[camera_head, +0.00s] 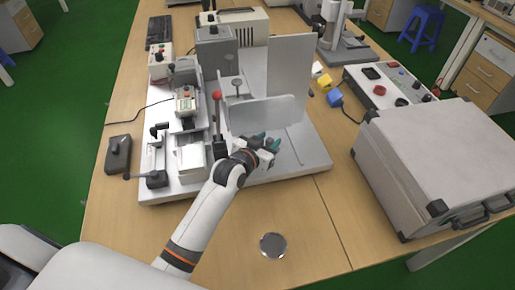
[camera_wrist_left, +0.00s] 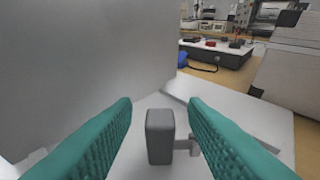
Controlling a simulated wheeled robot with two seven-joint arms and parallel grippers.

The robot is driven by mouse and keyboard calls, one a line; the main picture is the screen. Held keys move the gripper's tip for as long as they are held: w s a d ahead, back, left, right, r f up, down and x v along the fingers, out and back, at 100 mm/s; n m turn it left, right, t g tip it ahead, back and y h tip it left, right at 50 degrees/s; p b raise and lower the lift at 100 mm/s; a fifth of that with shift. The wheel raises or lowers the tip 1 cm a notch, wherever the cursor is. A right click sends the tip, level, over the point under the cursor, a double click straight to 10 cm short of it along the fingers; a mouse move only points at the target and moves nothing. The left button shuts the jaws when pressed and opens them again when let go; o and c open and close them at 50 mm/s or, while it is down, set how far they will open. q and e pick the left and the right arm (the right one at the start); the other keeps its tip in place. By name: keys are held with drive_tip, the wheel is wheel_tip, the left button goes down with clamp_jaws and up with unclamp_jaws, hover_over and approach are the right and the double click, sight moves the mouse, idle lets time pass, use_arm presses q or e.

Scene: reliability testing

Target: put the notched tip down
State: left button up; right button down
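My left gripper (camera_head: 262,148) is low over the front of the white test machine's base plate (camera_head: 305,160), in front of its upright pale plate (camera_head: 262,113). In the left wrist view its two teal fingers (camera_wrist_left: 160,110) stand apart. A small grey upright block (camera_wrist_left: 160,135) shows between them, with a gap on each side. A thin light grey bar with a small end piece (camera_wrist_left: 194,147) extends to the right from beside the block. I cannot tell for sure which part is the notched tip; no notch shows clearly. My right gripper is in neither view.
A large grey case (camera_head: 440,160) stands on the right of the table. A round metal disc (camera_head: 273,245) lies near the front edge. A red-knobbed lever (camera_head: 217,97) stands left of the gripper. A control box (camera_head: 390,85) is at the back right. The front table is mostly clear.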

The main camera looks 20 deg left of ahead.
use_arm(q)
drive_tip(key=v, duration=1.1)
drive_tip(key=shift+r, duration=0.1)
